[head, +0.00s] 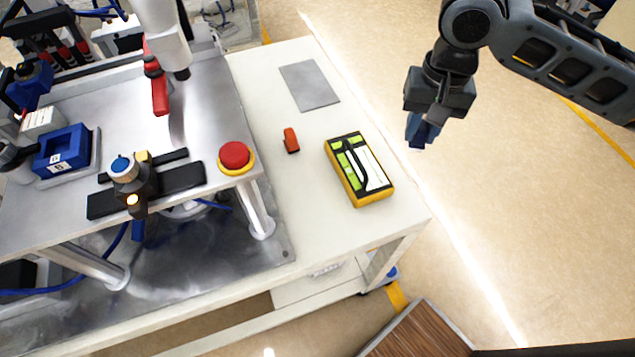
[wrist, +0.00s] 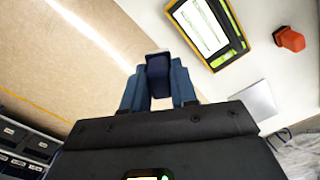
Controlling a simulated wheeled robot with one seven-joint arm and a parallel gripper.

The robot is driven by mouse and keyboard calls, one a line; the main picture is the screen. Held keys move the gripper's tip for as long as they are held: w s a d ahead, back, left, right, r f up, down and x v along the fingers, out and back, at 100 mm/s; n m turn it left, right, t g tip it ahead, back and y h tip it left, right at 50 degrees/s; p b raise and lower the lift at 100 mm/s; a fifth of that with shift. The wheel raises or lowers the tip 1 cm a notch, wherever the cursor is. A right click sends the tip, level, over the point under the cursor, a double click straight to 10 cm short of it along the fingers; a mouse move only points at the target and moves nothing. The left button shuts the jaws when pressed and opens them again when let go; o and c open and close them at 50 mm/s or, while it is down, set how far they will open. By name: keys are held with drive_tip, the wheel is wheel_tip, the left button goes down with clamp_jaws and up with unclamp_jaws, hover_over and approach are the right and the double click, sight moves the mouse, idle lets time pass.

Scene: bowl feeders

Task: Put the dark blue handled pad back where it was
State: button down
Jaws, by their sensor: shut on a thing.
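My gripper (head: 423,126) is raised over the floor, just off the right edge of the white table. Its two blue fingers are shut on the dark blue handled pad (wrist: 158,75). In the wrist view the pad shows as a small dark block between the fingertips; its handle and much of its shape are hidden. A flat grey rectangle (head: 309,85) lies bare on the white table (head: 262,82), up and left of the gripper in the head view. It also shows partly in the wrist view (wrist: 256,101).
A red button (head: 235,157) and machinery stand further left. Bare tabletop surrounds the grey rectangle.

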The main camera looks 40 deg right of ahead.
drive_tip(key=s+a+n, duration=0.2)
drive_tip(key=a+n, duration=0.1)
drive_tip(key=a, duration=0.6)
drive_tip(key=s+a+n, duration=0.3)
drive_tip(key=a, duration=0.6)
drive_tip(key=w+f, duration=0.2)
drive_tip(key=w, duration=0.1)
drive_tip(key=w+f, duration=0.3)
drive_tip(key=w, duration=0.1)
drive_tip(key=w+f+b, duration=0.1)
drive_tip(key=w+f, duration=0.1)
drive_tip(key=w, duration=0.2)
drive_tip(key=shift+w+f, duration=0.2)
drive_tip(key=shift+f, duration=2.05)
drive_tip(key=c, duration=0.9)
unclamp_jaws()
drive_tip(key=shift+f, duration=0.1)
wheel_tip(320, 180, up, 12)
drive_tip(key=shift+r+p, duration=0.1)
drive_tip(key=shift+p, duration=0.75)
